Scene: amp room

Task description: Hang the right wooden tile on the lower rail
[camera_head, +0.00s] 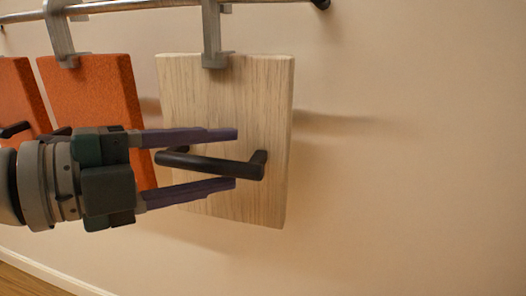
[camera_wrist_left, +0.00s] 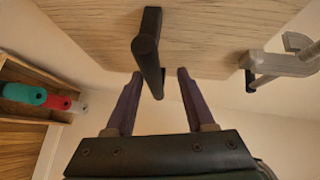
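The light wooden tile (camera_head: 265,100) hangs against the wall, with a grey metal hook (camera_head: 212,35) at its top reaching up to a metal rail (camera_head: 140,5). I cannot tell whether the hook rests on the rail. A black bar handle (camera_head: 210,164) stands out from the tile's face. My left gripper (camera_head: 235,158) is open, its purple fingers above and below the handle with gaps. In the left wrist view, the handle (camera_wrist_left: 148,55) of the wooden tile (camera_wrist_left: 210,25) runs between the open fingers (camera_wrist_left: 159,73). My right gripper is not in view.
Two orange tiles (camera_head: 95,90) (camera_head: 20,85) hang left of the wooden one, close by. The rail ends at upper right, and the wall right of the tile is bare. A wooden shelf (camera_wrist_left: 25,115) with green and red rolled items shows in the left wrist view.

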